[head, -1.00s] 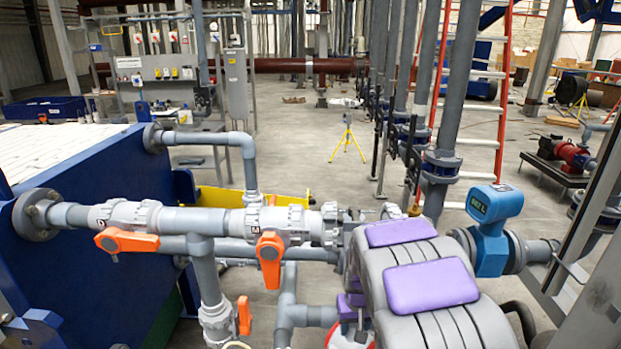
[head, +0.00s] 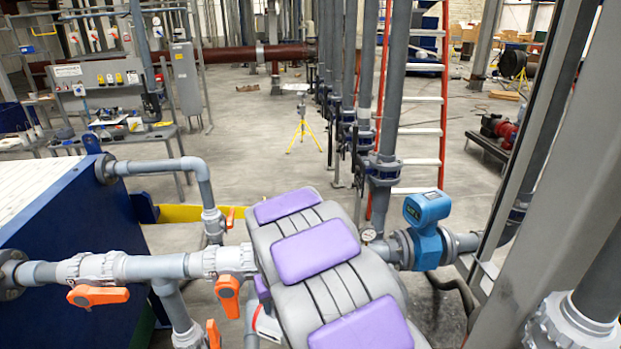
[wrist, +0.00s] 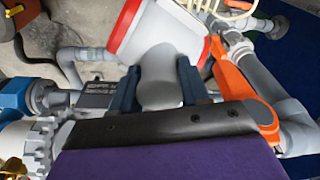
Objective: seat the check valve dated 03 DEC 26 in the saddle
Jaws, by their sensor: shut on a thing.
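In the wrist view my gripper (wrist: 160,88) has its two dark blue fingers shut on the neck of a pale grey valve body (wrist: 163,42). The valve has a red ring at each end and lies tilted across the top of the picture. No date can be read on it, so I cannot tell if it is the one dated 03 DEC 26. In the head view my grey and purple arm hides the gripper. A sliver of red and white (head: 266,324) shows beside the arm. I cannot make out the saddle in either view.
Grey pipework with orange-handled valves (head: 98,295) runs left of my arm, beside the blue press (head: 75,230). A blue meter (head: 426,225) stands right of the arm. Upright grey pipes and a post (head: 545,210) stand to the right. Open floor lies beyond.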

